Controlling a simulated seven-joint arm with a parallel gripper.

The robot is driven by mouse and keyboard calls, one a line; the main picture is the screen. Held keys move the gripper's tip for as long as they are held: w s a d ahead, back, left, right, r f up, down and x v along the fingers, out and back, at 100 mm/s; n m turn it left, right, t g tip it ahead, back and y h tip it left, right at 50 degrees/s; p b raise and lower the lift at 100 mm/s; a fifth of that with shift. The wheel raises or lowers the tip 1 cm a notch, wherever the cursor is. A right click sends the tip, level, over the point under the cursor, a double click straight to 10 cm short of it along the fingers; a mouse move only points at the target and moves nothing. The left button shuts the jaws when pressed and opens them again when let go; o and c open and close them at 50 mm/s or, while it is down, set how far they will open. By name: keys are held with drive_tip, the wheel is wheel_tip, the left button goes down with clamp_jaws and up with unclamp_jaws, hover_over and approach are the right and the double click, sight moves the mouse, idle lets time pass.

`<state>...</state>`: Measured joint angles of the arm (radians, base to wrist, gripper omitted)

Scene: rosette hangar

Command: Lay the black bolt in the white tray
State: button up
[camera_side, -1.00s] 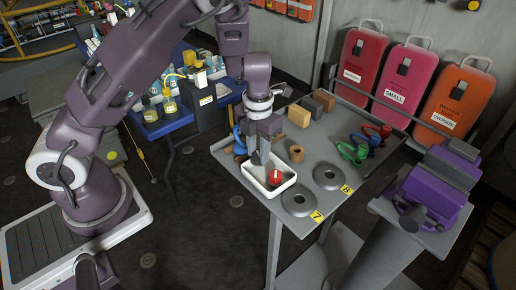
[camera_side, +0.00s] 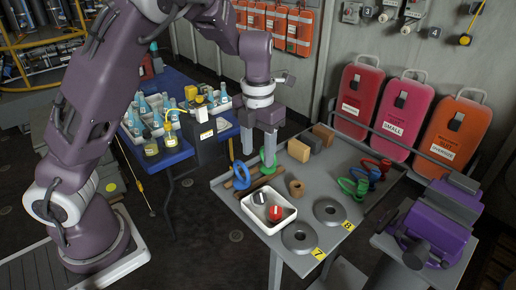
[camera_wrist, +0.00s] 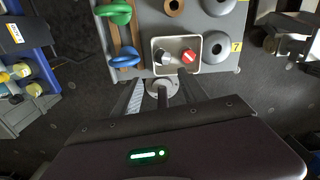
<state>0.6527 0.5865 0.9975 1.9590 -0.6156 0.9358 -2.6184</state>
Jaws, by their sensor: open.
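The white tray (camera_side: 287,222) sits on the near left part of the grey table; it also shows in the wrist view (camera_wrist: 199,68). A small dark piece, which looks like the black bolt (camera_side: 259,198), lies in its far left part, beside a red-topped piece (camera_side: 275,213). In the wrist view the dark piece (camera_wrist: 163,57) is left of the red one (camera_wrist: 188,57). My gripper (camera_side: 259,156) is open and empty, with its fingers pointing down, above and behind the tray. It is apart from both pieces.
A blue clamp (camera_side: 241,175) and a green clamp (camera_side: 268,158) are behind the tray, close to my fingers in the picture. Grey discs (camera_side: 299,238) lie right of the tray. Wooden blocks (camera_side: 299,150) stand farther back. A purple vise (camera_side: 437,222) stands at right.

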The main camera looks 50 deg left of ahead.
drive_tip(key=s+d+r+m+t+h, duration=0.1)
drive_tip(key=s+d+r+m+h, duration=0.2)
drive_tip(key=s+r+m, duration=1.1)
drive_tip(key=s+f+m+t+y, duration=0.1)
drive_tip(key=s+m+t+y, duration=0.2)
drive_tip(key=s+m, duration=0.6)
drive_tip(key=m+t, duration=0.1)
drive_tip(key=m, duration=1.3)
drive_tip(key=shift+a+m+t, duration=0.3)
drive_tip(key=shift+a, duration=0.1)
